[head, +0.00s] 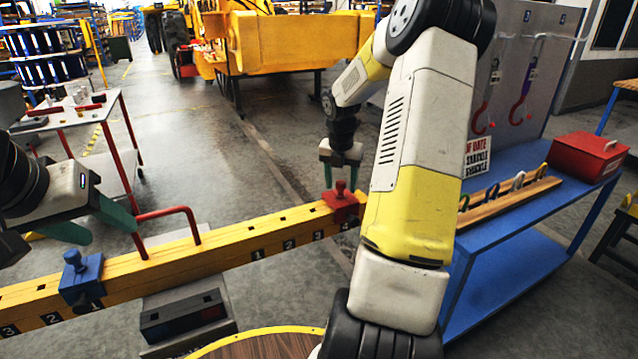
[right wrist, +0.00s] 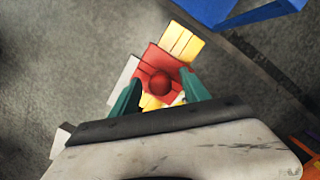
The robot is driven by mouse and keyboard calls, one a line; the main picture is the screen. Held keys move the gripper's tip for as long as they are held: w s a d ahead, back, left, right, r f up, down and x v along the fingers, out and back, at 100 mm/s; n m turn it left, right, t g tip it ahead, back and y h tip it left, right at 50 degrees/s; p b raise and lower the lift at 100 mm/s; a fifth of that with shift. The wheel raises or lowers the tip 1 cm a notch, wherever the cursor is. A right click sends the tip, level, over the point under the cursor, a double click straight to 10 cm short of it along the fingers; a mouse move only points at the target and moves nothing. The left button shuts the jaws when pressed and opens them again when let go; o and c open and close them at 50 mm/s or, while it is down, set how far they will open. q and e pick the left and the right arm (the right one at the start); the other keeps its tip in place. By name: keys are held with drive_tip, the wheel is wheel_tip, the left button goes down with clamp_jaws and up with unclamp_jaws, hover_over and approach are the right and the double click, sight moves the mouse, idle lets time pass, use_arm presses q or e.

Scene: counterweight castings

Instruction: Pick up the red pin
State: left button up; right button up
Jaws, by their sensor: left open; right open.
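The red pin (head: 340,188) is a round-headed knob standing upright on a red block (head: 345,208) near the right end of the yellow numbered beam (head: 235,247), by the "4" mark. In the right wrist view the pin's head (right wrist: 160,84) lies between the two green fingers. My right gripper (head: 341,176) is open, pointing down just above and around the pin; I see no clear contact. My left gripper (head: 112,232) is open and empty above the beam's left part, near a blue block (head: 80,283) with a blue pin (head: 74,260).
A red bar handle (head: 168,213) rises from the beam beside my left gripper. A blue bench (head: 530,215) at right holds a red box (head: 587,157) and a wooden rack of hooks. A red-legged cart (head: 75,117) stands at left. Open floor lies behind the beam.

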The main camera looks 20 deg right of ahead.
clamp_jaws()
idle(0.3)
wheel_tip(320, 180, up, 11)
drive_tip(key=shift+f, duration=0.2)
